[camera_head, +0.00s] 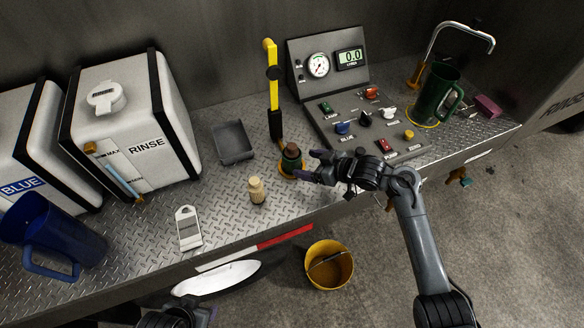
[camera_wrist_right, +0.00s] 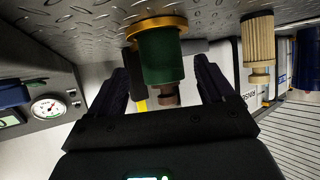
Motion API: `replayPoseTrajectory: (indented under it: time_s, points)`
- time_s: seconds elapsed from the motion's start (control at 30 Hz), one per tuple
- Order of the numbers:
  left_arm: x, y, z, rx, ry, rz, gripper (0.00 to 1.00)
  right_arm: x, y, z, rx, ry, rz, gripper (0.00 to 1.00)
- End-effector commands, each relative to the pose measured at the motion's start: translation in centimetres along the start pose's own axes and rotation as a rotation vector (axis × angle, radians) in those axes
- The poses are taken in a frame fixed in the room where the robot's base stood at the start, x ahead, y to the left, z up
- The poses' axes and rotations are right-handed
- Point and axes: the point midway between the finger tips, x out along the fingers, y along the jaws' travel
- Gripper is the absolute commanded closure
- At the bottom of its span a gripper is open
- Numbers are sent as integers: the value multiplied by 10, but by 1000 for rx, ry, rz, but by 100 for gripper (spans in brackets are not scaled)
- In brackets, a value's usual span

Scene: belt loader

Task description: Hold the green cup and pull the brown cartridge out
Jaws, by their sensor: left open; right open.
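The small dark green cup (camera_head: 290,164) stands on an orange ring base on the metal counter; it hangs upside down in the right wrist view (camera_wrist_right: 161,57). The brown cartridge (camera_head: 292,149) sticks out of its top and shows in the right wrist view (camera_wrist_right: 168,96). My right gripper (camera_head: 318,166) is open beside the cup, on its right. In the right wrist view its fingers lie either side of the cup, with gaps and no visible contact. My left gripper (camera_head: 182,316) is only partly in view at the bottom edge, away from the cup; its fingertips are unclear.
A yellow-and-black lever (camera_head: 272,90) stands just behind the cup. A wooden peg-like piece (camera_head: 256,191) and a grey tray (camera_head: 233,142) are to the left. The control panel (camera_head: 375,125) lies right, with a big green mug (camera_head: 436,95) beyond. A yellow bucket (camera_head: 330,265) sits below the edge.

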Motion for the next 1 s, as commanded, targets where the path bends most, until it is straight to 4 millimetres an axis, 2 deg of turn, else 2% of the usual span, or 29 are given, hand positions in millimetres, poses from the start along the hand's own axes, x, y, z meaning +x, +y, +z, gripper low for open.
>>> replayPoseTrajectory:
  time_s: [0.03,0.17,0.43,0.67,1.0]
  points:
    - [14,1,5,0,0,0,46,10,0,6,-1,2,0,18]
    - [30,2,10,-2,-1,1,46,25,0,5,-2,2,0,18]
    - [42,4,13,-11,0,9,46,50,0,2,0,1,-1,18]
    - [46,5,14,-13,1,10,46,59,0,0,-1,0,0,18]
    - [46,4,14,-6,1,5,46,60,0,0,-1,0,0,18]
